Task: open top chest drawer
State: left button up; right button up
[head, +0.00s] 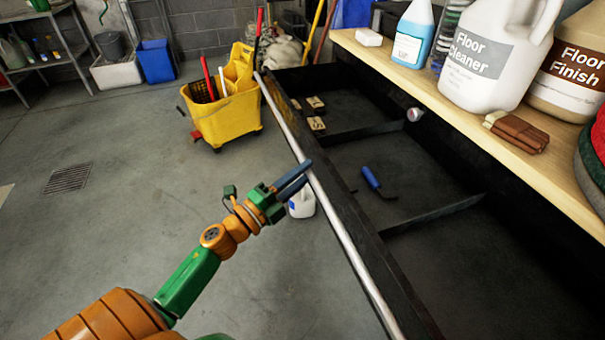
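The chest's top drawer (350,217) is pulled far out, and its dark, divided interior shows. A long silver handle bar (345,240) runs along its front edge. My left gripper (306,171) is at the middle of this bar, with its blue-grey fingertips overlapping the bar in the picture. The fingers lie close together; I cannot tell whether they grip the bar or only touch it. My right gripper is not in view.
Wooden blocks (316,124) and a blue-handled tool (371,178) lie in the drawer. Bottles, including floor cleaner (480,62), stand on the wooden top (450,110). A yellow mop bucket (226,120) and a white jug (302,204) are on the floor.

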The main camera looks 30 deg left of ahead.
pick_arm(q)
jog(key=shift+o, duration=1.1)
jog(key=b+v, duration=0.1)
jog(key=v, duration=0.6)
